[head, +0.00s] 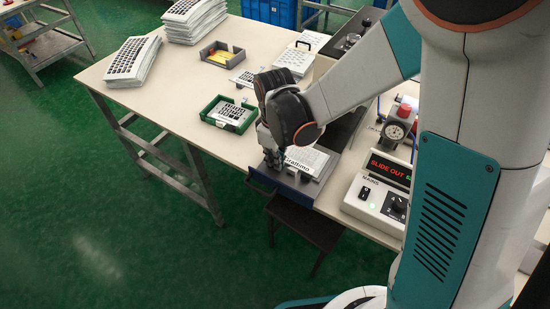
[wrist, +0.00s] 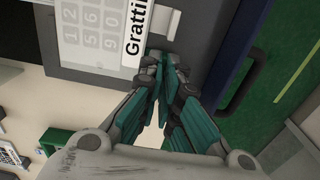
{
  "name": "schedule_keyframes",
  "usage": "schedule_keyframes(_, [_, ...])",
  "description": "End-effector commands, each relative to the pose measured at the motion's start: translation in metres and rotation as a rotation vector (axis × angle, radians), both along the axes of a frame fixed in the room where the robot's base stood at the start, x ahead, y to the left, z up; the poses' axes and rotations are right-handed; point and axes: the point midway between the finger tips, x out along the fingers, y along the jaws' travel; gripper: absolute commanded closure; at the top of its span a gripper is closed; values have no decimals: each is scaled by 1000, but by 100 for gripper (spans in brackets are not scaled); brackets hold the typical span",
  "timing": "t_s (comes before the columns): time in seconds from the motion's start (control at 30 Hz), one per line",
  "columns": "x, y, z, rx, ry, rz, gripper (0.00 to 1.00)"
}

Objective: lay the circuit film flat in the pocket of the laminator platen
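The laminator platen (head: 325,176) is slid out at the table's front edge; it shows as a dark grey plate in the wrist view (wrist: 205,25). A white keypad sheet (head: 306,160) with "Grattimo" lettering lies flat in it, and shows with pale number keys in the wrist view (wrist: 95,22). I cannot tell whether it is the circuit film or another layer. My gripper (head: 277,165) points down at the platen's front, beside the sheet's lettered edge. Its fingers (wrist: 162,58) are together, with nothing visible between them. A black-patterned sheet (head: 232,113) lies in a green tray (head: 208,117).
A control box (head: 372,205) reading "SLIDE OUT" stands right of the platen. A dark drawer handle (wrist: 246,82) is right of my fingers in the wrist view. A grey tray (head: 214,58) and sheet stacks (head: 133,62) are farther back.

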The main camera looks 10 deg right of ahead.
Motion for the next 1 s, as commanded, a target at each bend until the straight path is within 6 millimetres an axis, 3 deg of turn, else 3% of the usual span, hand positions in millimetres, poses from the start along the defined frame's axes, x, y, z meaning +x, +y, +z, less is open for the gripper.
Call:
schedule_keyframes(0.07, [0, 0, 0, -1, -1, 0, 100])
schedule_keyframes(0.2, [0, 0, 0, -1, -1, 0, 72])
schedule_keyframes(0.63, [0, 0, 4, -1, -1, 0, 72])
schedule_keyframes(1.0, [0, 0, 56, -1, -1, 0, 72])
